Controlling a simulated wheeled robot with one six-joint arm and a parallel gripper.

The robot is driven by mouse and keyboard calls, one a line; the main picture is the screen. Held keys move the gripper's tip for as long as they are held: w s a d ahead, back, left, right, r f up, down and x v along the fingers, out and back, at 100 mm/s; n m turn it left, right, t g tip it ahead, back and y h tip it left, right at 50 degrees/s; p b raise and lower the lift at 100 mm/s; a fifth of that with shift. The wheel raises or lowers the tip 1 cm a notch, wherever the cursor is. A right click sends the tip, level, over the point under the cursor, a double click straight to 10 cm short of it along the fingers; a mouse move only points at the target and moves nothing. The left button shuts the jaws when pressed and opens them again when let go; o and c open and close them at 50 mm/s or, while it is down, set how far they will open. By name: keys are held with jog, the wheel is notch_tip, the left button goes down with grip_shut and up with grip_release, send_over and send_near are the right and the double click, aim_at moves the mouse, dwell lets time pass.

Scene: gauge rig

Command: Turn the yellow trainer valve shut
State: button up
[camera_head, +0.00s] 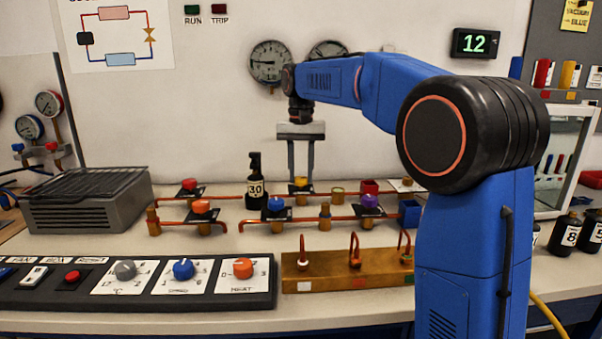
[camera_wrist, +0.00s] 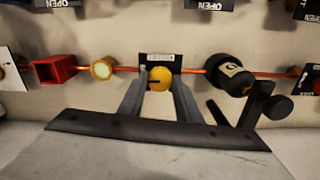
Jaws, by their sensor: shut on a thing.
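The yellow trainer valve (camera_head: 301,182) is a small round knob on a dark plate, set on the rear copper pipe of the bench rig. In the wrist view the yellow knob (camera_wrist: 160,78) shows a dark pointer mark toward the left side, with a small white label above it that I cannot read. My gripper (camera_head: 302,177) reaches straight down onto the knob. In the wrist view my gripper (camera_wrist: 160,88) has one finger on each side of the knob, shut on it. The fingers hide parts of the knob's sides.
Red (camera_head: 189,185), orange (camera_head: 201,207), blue (camera_head: 276,205) and purple (camera_head: 370,201) valves sit nearby. A brass block with copper hooks (camera_head: 345,270) stands in front.

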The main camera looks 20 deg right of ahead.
aim_at(301, 177)
jog(key=shift+m, duration=0.3)
dwell(0.4)
jog(key=o, duration=1.1)
jog(key=shift+r, duration=8.75)
jog(key=shift+s, duration=0.1)
